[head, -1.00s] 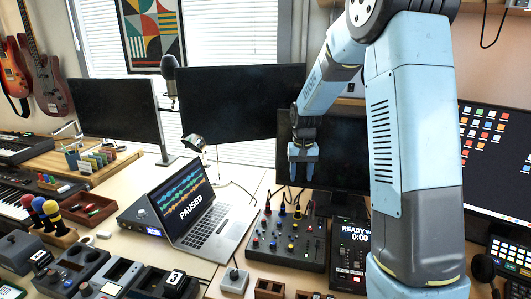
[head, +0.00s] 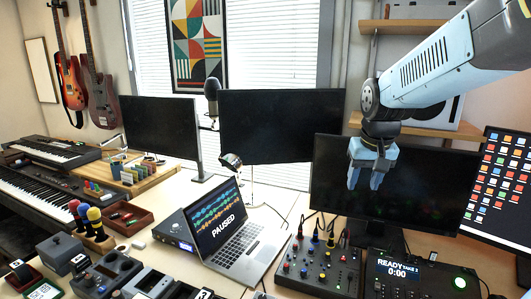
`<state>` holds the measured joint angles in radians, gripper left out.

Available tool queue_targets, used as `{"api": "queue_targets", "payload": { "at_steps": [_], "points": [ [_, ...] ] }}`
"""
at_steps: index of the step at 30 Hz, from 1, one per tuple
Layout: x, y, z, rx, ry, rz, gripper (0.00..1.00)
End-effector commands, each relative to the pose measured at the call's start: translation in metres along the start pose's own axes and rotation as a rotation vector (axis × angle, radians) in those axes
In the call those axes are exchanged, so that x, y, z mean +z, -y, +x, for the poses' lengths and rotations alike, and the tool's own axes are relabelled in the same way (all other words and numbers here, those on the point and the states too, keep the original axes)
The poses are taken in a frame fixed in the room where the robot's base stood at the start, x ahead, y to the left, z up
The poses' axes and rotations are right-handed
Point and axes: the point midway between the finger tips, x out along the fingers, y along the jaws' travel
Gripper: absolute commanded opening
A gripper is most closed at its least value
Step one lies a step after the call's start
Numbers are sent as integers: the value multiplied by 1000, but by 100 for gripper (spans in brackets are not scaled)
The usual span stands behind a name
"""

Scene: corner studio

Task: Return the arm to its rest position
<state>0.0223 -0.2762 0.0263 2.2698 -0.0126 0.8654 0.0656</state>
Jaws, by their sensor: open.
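My arm (head: 440,65) reaches in from the upper right, light blue with dark joints. My gripper (head: 370,182) hangs from its end with the fingers pointing down. It is open, with a gap between the two fingers and nothing held. In the head view it is in front of the right dark monitor (head: 420,195), above the mixer (head: 318,262) and a device reading READY (head: 400,272).
A laptop (head: 232,235) showing PAUSED stands open at the centre of the desk. Dark monitors (head: 282,125) line the back, and a shelf (head: 400,27) is behind my arm. A microphone (head: 212,97) rises between two monitors. Keyboards (head: 50,152) are at left.

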Motion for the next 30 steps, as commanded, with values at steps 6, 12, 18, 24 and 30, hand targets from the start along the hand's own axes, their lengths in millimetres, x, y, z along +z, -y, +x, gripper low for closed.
{"api": "queue_targets", "payload": {
  "at_steps": [6, 12, 18, 24, 30],
  "points": [
    [39, -3, -30, -5, -64, -14, 49],
    [76, -5, -49, -10, -118, -27, 49],
    [111, -7, -61, -16, -169, -40, 49],
    [133, -8, -66, -20, -201, -48, 49],
    [139, -9, -66, -21, -209, -51, 49]
  ]
}}
